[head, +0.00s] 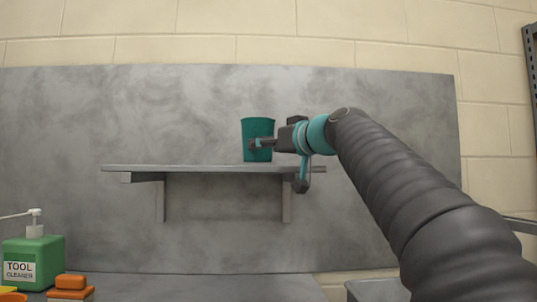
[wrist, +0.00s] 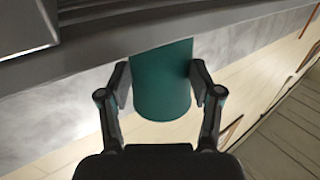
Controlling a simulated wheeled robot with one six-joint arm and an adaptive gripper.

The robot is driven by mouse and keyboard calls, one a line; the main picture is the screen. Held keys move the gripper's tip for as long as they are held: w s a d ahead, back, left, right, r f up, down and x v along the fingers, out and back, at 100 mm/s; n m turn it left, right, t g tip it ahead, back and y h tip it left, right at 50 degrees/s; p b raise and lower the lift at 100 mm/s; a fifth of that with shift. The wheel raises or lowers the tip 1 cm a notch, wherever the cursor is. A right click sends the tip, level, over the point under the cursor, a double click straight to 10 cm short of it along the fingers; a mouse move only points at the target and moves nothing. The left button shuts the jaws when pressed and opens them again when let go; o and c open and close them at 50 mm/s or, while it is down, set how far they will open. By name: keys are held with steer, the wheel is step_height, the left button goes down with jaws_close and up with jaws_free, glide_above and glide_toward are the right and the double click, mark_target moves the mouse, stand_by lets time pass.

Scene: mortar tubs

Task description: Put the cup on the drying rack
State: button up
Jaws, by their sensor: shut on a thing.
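The cup (head: 257,130) is teal and upright, just above or on the grey wall shelf (head: 190,168), right of its middle. I cannot tell whether its base touches the shelf. My gripper (head: 262,143) reaches in from the right and is shut on the cup's side. In the wrist view the cup (wrist: 162,90) sits between the two dark fingers of my gripper (wrist: 161,88), one on each side. I cannot tell whether the wall shelf is the drying rack; no other rack is clearly recognisable.
A green tool cleaner bottle (head: 34,258) with a pump stands at the lower left, beside an orange sponge-like block (head: 70,283). A grey panel (head: 400,110) backs the shelf. The shelf's left part is bare. A metal frame (head: 530,60) edges the upper right.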

steer(key=shift+f, duration=0.35)
steer(key=shift+f, duration=0.15)
steer(key=shift+f, duration=0.1)
steer(key=o, duration=1.3)
steer(key=shift+r, duration=0.35)
steer(key=b+v, duration=0.3)
steer(key=v, duration=0.9)
steer(key=shift+d+f, duration=0.1)
steer(key=shift+f, duration=0.05)
